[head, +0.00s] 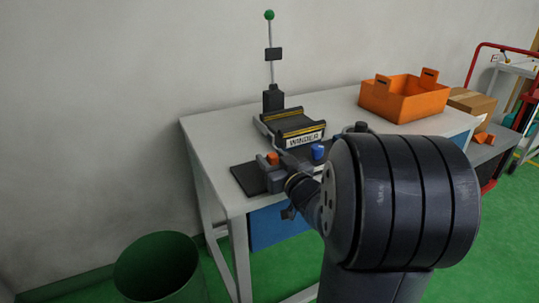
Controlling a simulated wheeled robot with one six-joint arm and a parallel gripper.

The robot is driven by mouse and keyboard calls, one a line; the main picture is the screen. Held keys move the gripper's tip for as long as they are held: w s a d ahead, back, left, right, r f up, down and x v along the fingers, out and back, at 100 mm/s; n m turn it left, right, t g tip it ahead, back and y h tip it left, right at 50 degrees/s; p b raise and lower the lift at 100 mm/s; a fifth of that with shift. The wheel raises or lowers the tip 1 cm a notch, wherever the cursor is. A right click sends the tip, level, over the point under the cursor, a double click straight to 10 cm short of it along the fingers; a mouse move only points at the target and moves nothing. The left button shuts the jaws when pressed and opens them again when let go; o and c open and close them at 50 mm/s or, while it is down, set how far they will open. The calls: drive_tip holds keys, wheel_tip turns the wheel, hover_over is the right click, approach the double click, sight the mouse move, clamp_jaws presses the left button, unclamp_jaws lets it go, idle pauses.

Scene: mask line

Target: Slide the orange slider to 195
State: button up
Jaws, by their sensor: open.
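The orange slider (272,158) is a small orange block at the left part of a dark flat panel (243,180) near the front of the workbench. A blue knob (317,151) stands to its right on the same panel. My gripper (276,176) is at the panel, close to the orange slider, and appears just in front of it. Its jaws are open, with their tips small and partly hidden. I cannot tell whether it touches the slider. My own arm covers the right part of the panel. No scale marks or number 195 can be read.
A device labelled WINDER (305,140) stands behind the panel, with a tall rod topped by a green ball (269,15). An orange crate (404,104) and a cardboard box (471,106) are at the right. A green bin (157,268) stands on the floor at left.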

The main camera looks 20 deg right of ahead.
drive_tip(key=s+p, duration=0.1)
drive_tip(key=s, duration=0.7)
drive_tip(key=shift+s, duration=0.4)
drive_tip(key=shift+d, duration=0.1)
drive_tip(key=w, duration=0.5)
drive_tip(key=w+b, duration=0.1)
drive_tip(key=w, duration=0.5)
drive_tip(key=shift+a+f+b, duration=0.1)
drive_tip(key=shift+a+b, duration=0.1)
drive_tip(key=shift+b, duration=0.1)
drive_tip(key=shift+d, duration=0.7)
drive_tip(key=shift+r, duration=0.2)
